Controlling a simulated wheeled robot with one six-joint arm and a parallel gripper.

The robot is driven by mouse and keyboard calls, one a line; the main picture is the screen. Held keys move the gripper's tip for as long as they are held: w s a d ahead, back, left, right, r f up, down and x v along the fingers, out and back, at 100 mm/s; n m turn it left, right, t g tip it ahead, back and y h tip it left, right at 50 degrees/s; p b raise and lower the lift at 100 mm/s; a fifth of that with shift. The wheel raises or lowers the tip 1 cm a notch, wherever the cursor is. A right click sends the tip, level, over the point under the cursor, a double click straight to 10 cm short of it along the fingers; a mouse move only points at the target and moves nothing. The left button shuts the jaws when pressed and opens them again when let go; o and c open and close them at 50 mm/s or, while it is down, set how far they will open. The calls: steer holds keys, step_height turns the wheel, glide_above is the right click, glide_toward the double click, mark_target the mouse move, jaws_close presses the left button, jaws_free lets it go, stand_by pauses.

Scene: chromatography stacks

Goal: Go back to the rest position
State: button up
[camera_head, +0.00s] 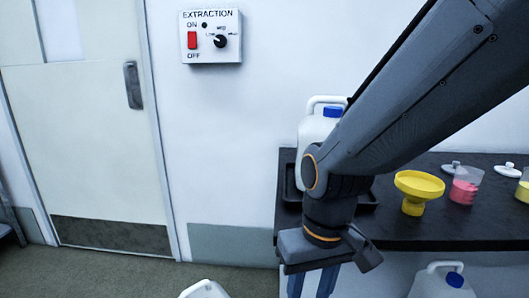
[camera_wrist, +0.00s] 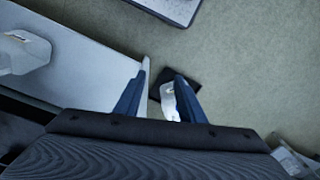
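My gripper (camera_head: 312,284) hangs with its fingers down in front of the dark bench's front edge in the head view. Its two blue fingers stand apart, and the lower tips are cut off by the frame. In the wrist view, my gripper (camera_wrist: 160,82) is open, with floor and part of a white object (camera_wrist: 169,102) on a dark square seen between and beyond the fingers. It appears to hold nothing. My grey arm crosses the right side of the head view and hides part of the bench.
The dark bench (camera_head: 430,226) bears a white jug (camera_head: 316,130) in a black tray, a yellow funnel (camera_head: 418,186) and a beaker of pink stuff (camera_head: 465,186). Another jug (camera_head: 440,284) is below. An extraction switch box (camera_head: 211,36) is on the wall. Floor by the door (camera_head: 90,150) is clear.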

steer(key=s+d+r+m+p, duration=0.2)
steer(key=d+r+m+p, duration=0.1)
steer(key=d+r+p, duration=0.8)
steer(key=shift+s+d+r+h+p, duration=0.35)
steer(key=shift+r+p, duration=1.25)
steer(key=shift+p, duration=1.55)
